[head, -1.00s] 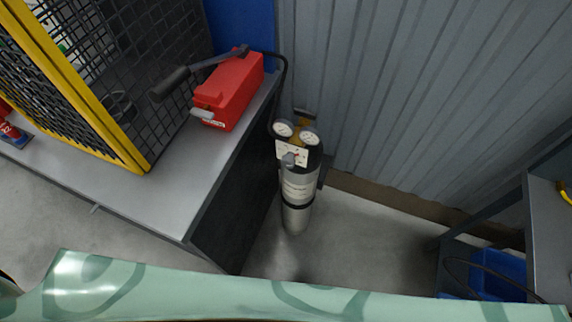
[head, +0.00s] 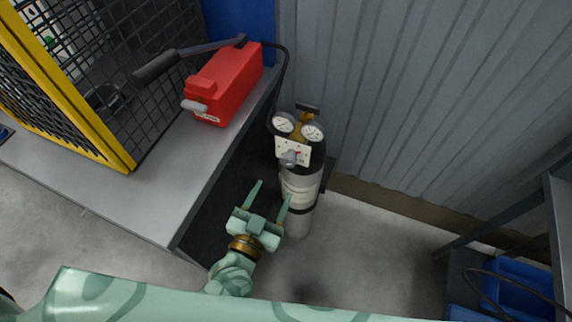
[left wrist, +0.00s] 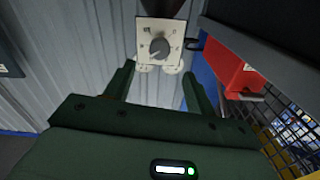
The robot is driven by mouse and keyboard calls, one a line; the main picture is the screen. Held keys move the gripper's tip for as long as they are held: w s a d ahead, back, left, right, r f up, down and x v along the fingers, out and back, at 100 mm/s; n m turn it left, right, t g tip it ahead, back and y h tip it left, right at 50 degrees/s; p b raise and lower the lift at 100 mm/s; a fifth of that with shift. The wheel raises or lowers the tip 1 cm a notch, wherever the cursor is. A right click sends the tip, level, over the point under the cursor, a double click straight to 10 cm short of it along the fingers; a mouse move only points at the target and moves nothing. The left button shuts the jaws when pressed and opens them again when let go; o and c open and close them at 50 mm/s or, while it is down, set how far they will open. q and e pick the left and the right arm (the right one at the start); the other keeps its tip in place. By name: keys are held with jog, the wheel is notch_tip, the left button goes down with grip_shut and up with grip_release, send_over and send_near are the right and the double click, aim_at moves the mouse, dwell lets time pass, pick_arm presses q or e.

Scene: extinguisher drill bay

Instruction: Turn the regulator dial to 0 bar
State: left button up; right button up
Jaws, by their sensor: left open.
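The regulator dial (head: 289,157) is a grey knob on a white plate (head: 303,152) below two round gauges (head: 284,123) on a grey and black gas cylinder (head: 298,190). In the left wrist view the dial (left wrist: 159,47) shows as a dark knob on its plate, ahead of the fingertips. My left gripper (head: 272,190) is open and empty, in front of the cylinder and below the dial in the head view. Its fingers (left wrist: 158,72) point toward the plate and are apart from the knob. The scale markings are too small to read. My right gripper is not in view.
A grey bench (head: 150,185) with a red box (head: 228,84), a black-handled lever and a yellow-framed mesh cage (head: 100,130) stands at the left. A corrugated wall (head: 420,90) is behind the cylinder. Blue bins (head: 515,285) sit at the right. Floor is clear between.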

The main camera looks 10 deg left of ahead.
aim_at(286, 164)
pick_arm(q)
jog(key=b+x, duration=0.1)
jog(key=x, duration=0.8)
jog(key=shift+w, duration=0.15)
jog(key=c, duration=1)
